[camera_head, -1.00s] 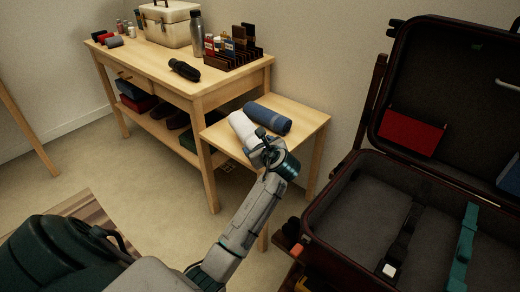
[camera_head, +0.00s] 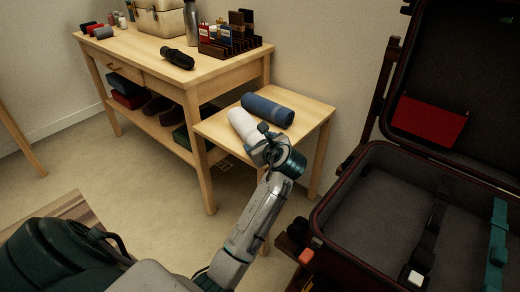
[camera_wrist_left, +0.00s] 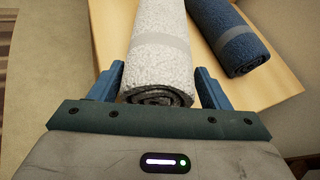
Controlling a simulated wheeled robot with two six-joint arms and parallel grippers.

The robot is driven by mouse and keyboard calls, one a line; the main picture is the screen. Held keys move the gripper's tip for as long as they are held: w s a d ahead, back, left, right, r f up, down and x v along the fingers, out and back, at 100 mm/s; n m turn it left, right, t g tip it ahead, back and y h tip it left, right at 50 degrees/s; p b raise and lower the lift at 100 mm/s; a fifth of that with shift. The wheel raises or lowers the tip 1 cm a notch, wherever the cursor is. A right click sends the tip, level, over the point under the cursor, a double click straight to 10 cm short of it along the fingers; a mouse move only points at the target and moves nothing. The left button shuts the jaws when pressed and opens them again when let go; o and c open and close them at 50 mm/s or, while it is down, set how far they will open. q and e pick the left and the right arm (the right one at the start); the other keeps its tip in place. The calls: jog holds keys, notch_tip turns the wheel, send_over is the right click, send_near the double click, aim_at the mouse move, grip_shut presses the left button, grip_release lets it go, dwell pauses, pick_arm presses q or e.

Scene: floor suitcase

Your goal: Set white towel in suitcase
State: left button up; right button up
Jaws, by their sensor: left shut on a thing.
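The white towel (camera_head: 244,125) is rolled up on the small wooden side table. My left gripper (camera_head: 262,141) is at the towel's near end. In the left wrist view the white towel (camera_wrist_left: 160,52), with a grey band, lies between my left gripper's (camera_wrist_left: 160,92) two blue fingers, which are shut on it. The open suitcase (camera_head: 345,190) stands at the right, with its lid raised. Its base looks empty apart from a black strap (camera_head: 430,235) and a teal strap (camera_head: 497,240). My right gripper is not in view.
A blue rolled towel (camera_head: 268,110) lies close beside the white one on the side table (camera_head: 312,108). A longer table (camera_head: 130,60) behind holds a case, a bottle, a rack and a black umbrella. A red pouch (camera_head: 432,122) sits in the suitcase lid.

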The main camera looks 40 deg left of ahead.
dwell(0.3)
pick_arm(q)
jog(key=o, duration=1.1)
jog(key=shift+f, duration=0.15)
jog(key=shift+c, duration=0.2)
